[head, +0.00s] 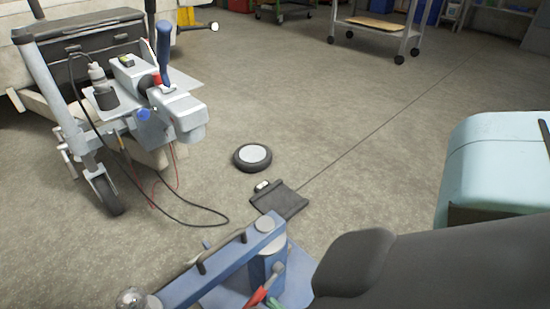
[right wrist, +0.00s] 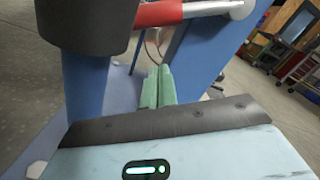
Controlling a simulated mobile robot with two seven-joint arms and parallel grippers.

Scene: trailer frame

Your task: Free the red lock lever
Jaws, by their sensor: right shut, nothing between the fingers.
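The red lock lever (head: 258,296) is beside the upright post of a blue frame (head: 225,262) at the bottom of the head view. In the right wrist view the red lever (right wrist: 158,13) crosses the top, with a bare metal end at right; a dark rounded part hides its left side. My right gripper (right wrist: 157,88) has green fingers, shut together and empty. They point between blue frame parts and appear below the lever, apart from it. In the head view the green of my right gripper (head: 273,303) barely shows next to the lever. My left gripper is out of view.
A trailer coupling with a blue handle (head: 164,45) and a jockey wheel (head: 108,192) stands at left. A cable runs over the floor. A round disc (head: 252,157) and a dark flat pad (head: 280,200) lie mid-floor. A wheeled cart (head: 375,25) stands far back. Open floor lies between.

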